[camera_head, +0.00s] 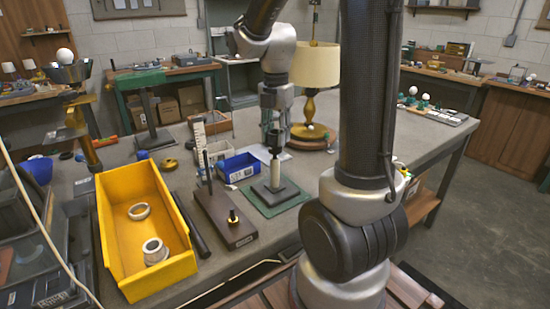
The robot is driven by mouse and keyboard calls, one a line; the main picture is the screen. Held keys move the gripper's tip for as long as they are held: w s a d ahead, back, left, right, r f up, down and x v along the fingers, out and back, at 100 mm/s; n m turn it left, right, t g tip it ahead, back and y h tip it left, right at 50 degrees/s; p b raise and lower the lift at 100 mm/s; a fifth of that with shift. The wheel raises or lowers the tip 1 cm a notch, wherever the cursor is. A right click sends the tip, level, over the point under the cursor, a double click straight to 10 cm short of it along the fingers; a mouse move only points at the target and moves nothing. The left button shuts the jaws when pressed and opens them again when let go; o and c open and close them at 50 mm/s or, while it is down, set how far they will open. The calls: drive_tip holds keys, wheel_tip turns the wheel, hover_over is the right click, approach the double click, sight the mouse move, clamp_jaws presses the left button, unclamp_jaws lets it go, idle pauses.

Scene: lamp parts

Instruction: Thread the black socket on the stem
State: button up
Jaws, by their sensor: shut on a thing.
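The black socket (274,138) is held upright between the fingers of my gripper (275,130). My gripper points down from above. The stem (275,175) is a pale upright post on a dark square base (289,191), which sits on a green mat (260,204). The socket is directly above the stem in the picture, its lower end close to the stem's top. I cannot tell whether the two touch or are threaded. The fingers partly hide the socket.
A yellow bin (115,240) with pale rings stands at the front left. A brown board (218,215) with a thin rod and a brass piece lies left of the stem. A blue bin (240,167) is behind it. A lamp (316,68) stands behind my gripper.

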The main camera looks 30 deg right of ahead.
drive_tip(key=shift+f, duration=0.8)
idle(1.0)
drive_tip(key=shift+o, duration=1.3)
drive_tip(key=c, duration=0.4)
drive_tip(key=shift+o, duration=0.2)
drive_tip(key=shift+s+f, duration=0.2)
drive_tip(key=m, duration=0.4)
drive_tip(key=shift+s, duration=0.1)
drive_tip(key=m, duration=0.2)
drive_tip(key=shift+f+m, duration=0.1)
drive_tip(key=shift+m, duration=0.3)
